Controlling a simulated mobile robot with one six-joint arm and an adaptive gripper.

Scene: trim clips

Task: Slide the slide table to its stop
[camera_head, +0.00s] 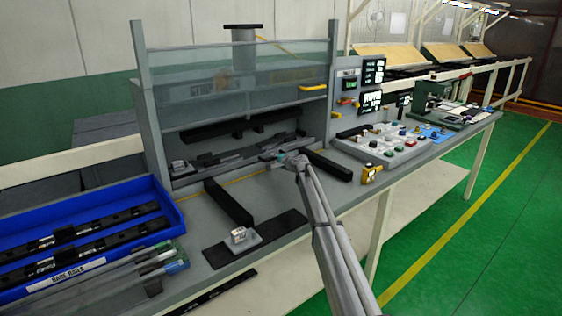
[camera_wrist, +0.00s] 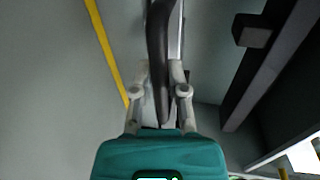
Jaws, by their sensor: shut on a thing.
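The slide table (camera_head: 232,159) appears to be the low grey unit inside the guarded station, beneath the raised clear guard. My gripper (camera_head: 280,160) is at its right front end, just above the bench's yellow line. In the wrist view, my gripper (camera_wrist: 159,75) has its fingers on both sides of a dark, curved, handle-like bar (camera_wrist: 158,35) and is shut on it. A pale metal strip runs beside the bar. The gripper and arm partly hide the contact in the head view, and I cannot tell how far the table is from its stop.
Black rails (camera_head: 228,203) and (camera_head: 329,165) lie on the bench either side of the arm. A black mat (camera_head: 275,231) holds a small block. A blue bin (camera_head: 90,205) of rails stands left; a button panel (camera_head: 385,148) stands right. Bench between the rails is mostly clear.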

